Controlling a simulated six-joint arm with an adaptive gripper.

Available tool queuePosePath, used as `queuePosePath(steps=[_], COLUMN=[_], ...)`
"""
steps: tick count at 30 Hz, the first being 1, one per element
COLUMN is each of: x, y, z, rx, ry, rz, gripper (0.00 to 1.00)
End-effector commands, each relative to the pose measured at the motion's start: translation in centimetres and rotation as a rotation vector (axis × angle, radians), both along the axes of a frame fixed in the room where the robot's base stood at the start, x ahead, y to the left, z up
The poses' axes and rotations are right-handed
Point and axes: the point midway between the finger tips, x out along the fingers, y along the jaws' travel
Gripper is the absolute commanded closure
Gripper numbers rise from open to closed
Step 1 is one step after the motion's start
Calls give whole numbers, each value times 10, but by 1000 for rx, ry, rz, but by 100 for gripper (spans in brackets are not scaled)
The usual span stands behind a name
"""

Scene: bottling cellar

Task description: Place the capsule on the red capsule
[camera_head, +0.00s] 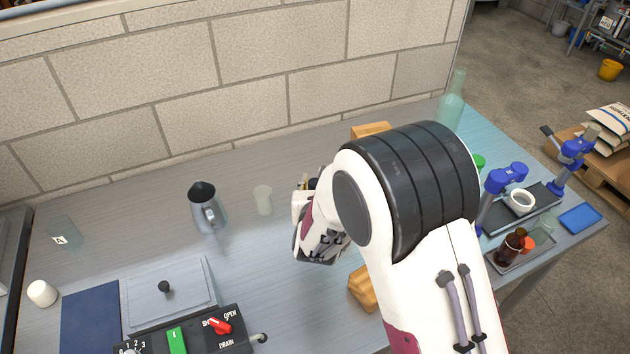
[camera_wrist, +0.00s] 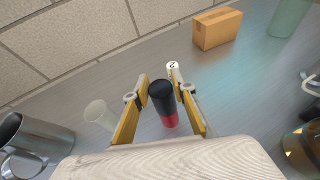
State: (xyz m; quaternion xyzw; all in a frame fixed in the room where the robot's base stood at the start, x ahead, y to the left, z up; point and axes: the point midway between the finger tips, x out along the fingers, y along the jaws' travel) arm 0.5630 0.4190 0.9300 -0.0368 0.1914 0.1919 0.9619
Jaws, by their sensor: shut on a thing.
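In the wrist view, a black capsule (camera_wrist: 161,93) stands upright between the two yellow fingers of my gripper (camera_wrist: 163,88), which is shut on it. The red capsule (camera_wrist: 170,121) shows directly below the black one, in line with it. The two look touching, but I cannot tell whether there is a small gap. In the head view my gripper (camera_head: 307,184) is over the bench, partly hidden by my arm, and the red capsule cannot be made out there.
A clear cup (camera_head: 263,200) and a metal jug (camera_head: 205,208) stand left of my gripper. A cardboard box (camera_wrist: 218,28) and a round white piece marked 2 (camera_wrist: 173,66) lie beyond the fingers.

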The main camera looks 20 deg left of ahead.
Motion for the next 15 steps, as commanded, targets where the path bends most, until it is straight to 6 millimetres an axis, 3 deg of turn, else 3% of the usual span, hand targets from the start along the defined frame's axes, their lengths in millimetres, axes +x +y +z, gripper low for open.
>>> queuePosePath(steps=[3, 5, 15], x=[0, 0, 0], y=[0, 0, 0], z=[-3, -2, -2], rx=[-1, 0, 0], ry=[1, 0, 0], rz=[0, 0, 0], gripper=[80, 59, 58])
